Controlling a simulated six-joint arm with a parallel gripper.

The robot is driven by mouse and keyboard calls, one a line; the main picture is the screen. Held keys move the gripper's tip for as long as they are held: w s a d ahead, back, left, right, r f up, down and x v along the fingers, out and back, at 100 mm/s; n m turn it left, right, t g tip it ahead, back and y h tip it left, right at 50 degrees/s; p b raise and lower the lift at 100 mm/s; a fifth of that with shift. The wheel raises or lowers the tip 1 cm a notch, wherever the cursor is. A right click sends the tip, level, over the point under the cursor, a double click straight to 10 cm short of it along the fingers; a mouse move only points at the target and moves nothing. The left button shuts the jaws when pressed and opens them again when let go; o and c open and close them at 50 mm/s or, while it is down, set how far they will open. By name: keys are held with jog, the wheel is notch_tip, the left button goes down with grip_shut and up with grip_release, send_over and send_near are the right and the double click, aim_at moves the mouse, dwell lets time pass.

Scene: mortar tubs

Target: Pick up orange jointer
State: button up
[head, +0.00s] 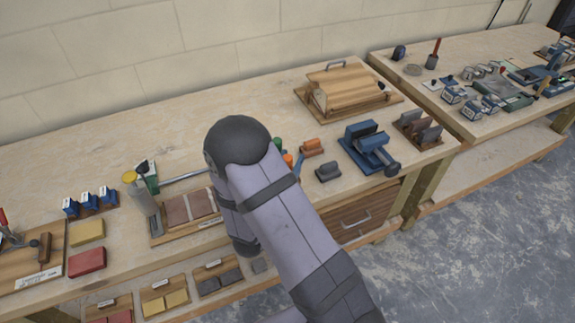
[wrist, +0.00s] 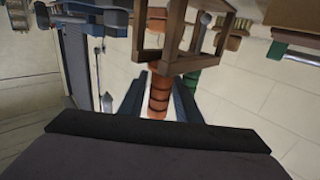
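The orange jointer shows in the wrist view as an upright orange handle (wrist: 159,95) with dark bands, below a wooden rack frame (wrist: 172,62). My gripper (wrist: 159,86) has one blue finger on each side of the handle, with narrow gaps showing, so it looks open around it. In the head view, an orange end (head: 288,160) shows just right of my arm, with a blue finger beside it. My arm hides most of the rack and gripper there.
A green handle (wrist: 190,79) is close to the right finger in the wrist view. A brick tray (head: 192,211) lies left.

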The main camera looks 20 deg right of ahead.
jog(key=shift+x, duration=1.05)
grip_shut()
jog(key=shift+r, duration=0.2)
notch_tip(320, 180, up, 10)
jog(key=shift+f, duration=0.15)
jog(key=w+a+f+n+t+y+p, duration=0.1)
jog(key=a+f+n+t+y+p, duration=0.1)
jog(key=a, duration=1)
jog(key=w+a+f+n+t+y+p, duration=0.1)
jog(key=a+f+n+y+p, duration=0.15)
jog(key=a, duration=1.05)
jog(key=shift+s+d+r+m+g+h, duration=0.3)
jog(key=shift+d+r+m+g+h, duration=0.15)
jog(key=shift+d+m+h, duration=0.25)
jog(key=shift+s+d+r+m+g+h, duration=0.35)
jog(key=shift+d+m+g+h, duration=0.25)
jog(key=shift+m+h, duration=0.2)
jog(key=shift+s+d+r+m+g+h, duration=0.35)
jog(key=shift+d+m+g+h, duration=0.1)
jog(key=shift+d+m+h, duration=0.25)
